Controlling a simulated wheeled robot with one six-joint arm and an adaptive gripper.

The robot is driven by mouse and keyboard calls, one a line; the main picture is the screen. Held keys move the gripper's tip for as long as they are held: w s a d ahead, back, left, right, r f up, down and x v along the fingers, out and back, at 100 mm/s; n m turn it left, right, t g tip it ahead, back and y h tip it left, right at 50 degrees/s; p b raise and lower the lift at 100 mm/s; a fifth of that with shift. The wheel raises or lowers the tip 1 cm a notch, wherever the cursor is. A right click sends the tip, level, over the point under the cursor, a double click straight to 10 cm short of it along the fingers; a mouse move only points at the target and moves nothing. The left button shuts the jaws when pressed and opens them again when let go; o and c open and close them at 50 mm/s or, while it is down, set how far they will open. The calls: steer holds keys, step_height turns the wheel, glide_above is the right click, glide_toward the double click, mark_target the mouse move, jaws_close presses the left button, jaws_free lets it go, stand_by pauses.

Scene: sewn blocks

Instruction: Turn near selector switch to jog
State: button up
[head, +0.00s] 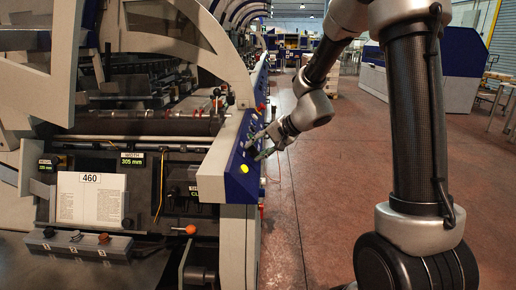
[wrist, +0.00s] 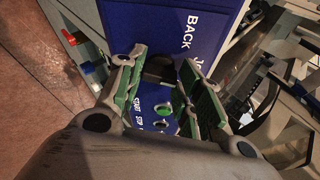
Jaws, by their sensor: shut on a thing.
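The blue control panel (wrist: 172,28) slopes along the edge of the machine. It carries the white words BACK and, partly hidden by a finger, what looks like JOG. The black selector switch (wrist: 158,69) sits on this panel between the green pads of my gripper (wrist: 161,62) in the wrist view. My gripper is shut on the switch. Which word the switch points at cannot be told. In the head view my gripper (head: 256,150) reaches down to the panel from the right, and its fingers hide the switch.
A green button (wrist: 163,110) near START and STOP lettering lies just below the switch. A yellow button (head: 244,169) is at the panel's near end. An orange knob (head: 190,229) and a booklet marked 460 (head: 90,200) are at left. The red floor (head: 315,205) at right is clear.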

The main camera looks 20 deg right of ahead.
steer(key=shift+f+n+y, duration=0.1)
steer(key=shift+n+y, duration=0.2)
steer(key=shift+n, duration=0.7)
steer(key=o, duration=1)
steer(key=shift+s+d, duration=0.1)
steer(key=v, duration=1.2)
steer(key=shift+s+f, duration=0.1)
